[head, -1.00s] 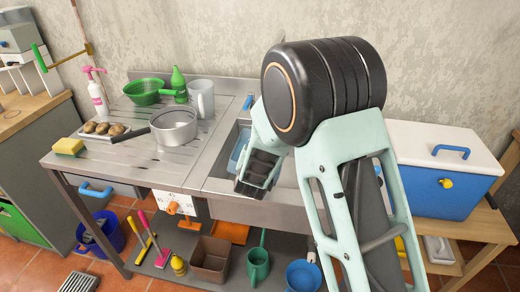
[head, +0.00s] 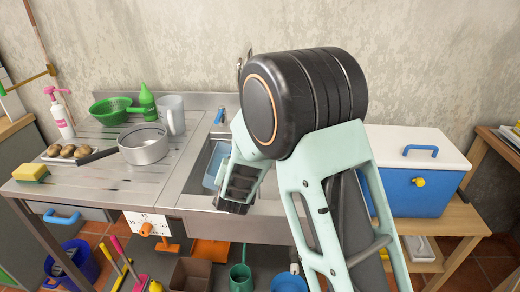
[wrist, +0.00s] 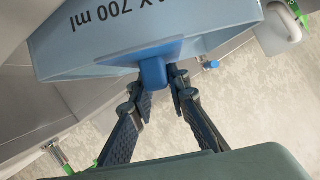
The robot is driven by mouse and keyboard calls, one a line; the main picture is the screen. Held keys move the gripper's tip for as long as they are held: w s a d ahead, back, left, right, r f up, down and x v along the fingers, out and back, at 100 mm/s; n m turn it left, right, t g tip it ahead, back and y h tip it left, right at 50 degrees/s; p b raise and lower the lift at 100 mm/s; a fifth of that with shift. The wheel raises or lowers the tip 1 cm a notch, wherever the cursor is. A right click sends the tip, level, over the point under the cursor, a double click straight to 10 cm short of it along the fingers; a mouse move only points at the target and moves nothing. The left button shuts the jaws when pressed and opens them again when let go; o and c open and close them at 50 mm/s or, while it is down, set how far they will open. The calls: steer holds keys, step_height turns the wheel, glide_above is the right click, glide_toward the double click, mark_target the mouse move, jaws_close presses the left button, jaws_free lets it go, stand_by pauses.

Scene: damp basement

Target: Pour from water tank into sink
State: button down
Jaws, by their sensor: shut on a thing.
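The water tank is a light blue, translucent container with a blue tab-like handle; it fills the top of the wrist view (wrist: 150,35), with upside-down lettering ending in "X 700 ml". My gripper (wrist: 160,88) is shut on that blue handle. In the head view, part of the tank (head: 213,165) shows at the sink, left of my wrist. The sink (head: 188,182) is a steel basin set in the metal counter. My arm hides much of the basin and my fingertips in the head view. I cannot tell whether any water is in the tank.
A steel pot (head: 143,147), a green colander (head: 110,111), a green bottle (head: 147,101) and a pale jug (head: 172,112) stand on the counter left of the sink. A blue cooler (head: 415,190) stands right of my arm. A wall is close behind.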

steer(key=shift+s+d+r+m+y+b, duration=0.15)
steer(key=shift+d+m+y+b, duration=0.4)
steer(key=shift+b, duration=1.85)
steer(key=shift+w+d+r+m+y+b, duration=0.2)
steer(key=shift+d+m+b, duration=0.65)
steer(key=shift+b, duration=1.5)
steer(key=shift+d+f+m+t+y+b, duration=0.15)
steer(key=shift+d+m+t+y+b, duration=0.35)
steer(key=shift+b, duration=2.5)
